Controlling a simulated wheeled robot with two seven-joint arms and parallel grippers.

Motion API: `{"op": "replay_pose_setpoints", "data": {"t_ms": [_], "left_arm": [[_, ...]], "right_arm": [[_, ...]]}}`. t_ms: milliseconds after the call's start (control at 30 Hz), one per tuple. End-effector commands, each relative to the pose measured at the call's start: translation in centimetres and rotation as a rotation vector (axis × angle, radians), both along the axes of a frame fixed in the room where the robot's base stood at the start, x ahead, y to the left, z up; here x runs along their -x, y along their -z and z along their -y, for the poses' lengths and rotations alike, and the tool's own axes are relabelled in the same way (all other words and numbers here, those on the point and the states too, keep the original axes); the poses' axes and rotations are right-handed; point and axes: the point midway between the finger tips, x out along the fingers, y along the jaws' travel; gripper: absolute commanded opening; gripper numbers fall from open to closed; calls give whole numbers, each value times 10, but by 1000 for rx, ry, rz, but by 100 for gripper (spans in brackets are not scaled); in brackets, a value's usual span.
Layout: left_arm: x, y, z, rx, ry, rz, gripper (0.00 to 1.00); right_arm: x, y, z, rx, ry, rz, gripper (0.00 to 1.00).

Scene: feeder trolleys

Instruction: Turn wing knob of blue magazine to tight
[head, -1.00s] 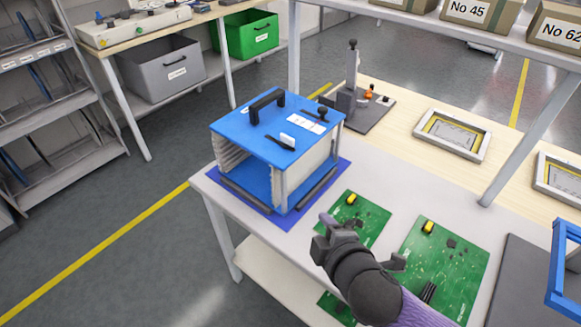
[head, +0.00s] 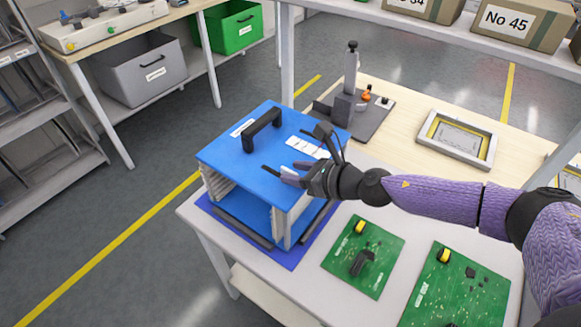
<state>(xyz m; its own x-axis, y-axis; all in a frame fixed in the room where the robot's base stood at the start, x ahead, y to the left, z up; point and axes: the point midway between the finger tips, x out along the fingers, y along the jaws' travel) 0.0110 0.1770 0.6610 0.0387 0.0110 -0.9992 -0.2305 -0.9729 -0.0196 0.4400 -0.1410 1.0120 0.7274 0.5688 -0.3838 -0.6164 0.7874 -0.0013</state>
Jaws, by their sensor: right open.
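The blue magazine (head: 222,152) stands upright on the white table, open toward me, with a blue top plate. A black handle (head: 262,128) rises from its top. A black bar-shaped part (head: 270,170) with a white piece beside it lies near the top's front edge; a small dark knob-like part by the right edge is mostly hidden by my fingers. I cannot tell which is the wing knob. My right gripper (head: 306,160) is open over the right part of the top, fingers pointing left; contact cannot be told. My left gripper is not in view.
Green circuit boards (head: 385,244) lie on the table right of the magazine. A dark fixture (head: 350,100) with an upright post stands behind it, and a grey frame (head: 457,138) lies on the wooden surface. A shelf post (head: 287,55) rises behind the magazine.

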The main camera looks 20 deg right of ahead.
Motion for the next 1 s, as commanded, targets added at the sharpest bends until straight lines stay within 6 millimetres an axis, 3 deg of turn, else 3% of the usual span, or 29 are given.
{"op": "replay_pose_setpoints", "data": {"t_ms": [400, 633, 1000], "left_arm": [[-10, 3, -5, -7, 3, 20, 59], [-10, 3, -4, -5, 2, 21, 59], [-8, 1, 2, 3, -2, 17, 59]], "right_arm": [[-11, 6, -9, -1, 1, -1, 49], [-11, 6, -9, -2, 1, -2, 2], [-10, 5, -9, -3, 8, -2, 0]]}}
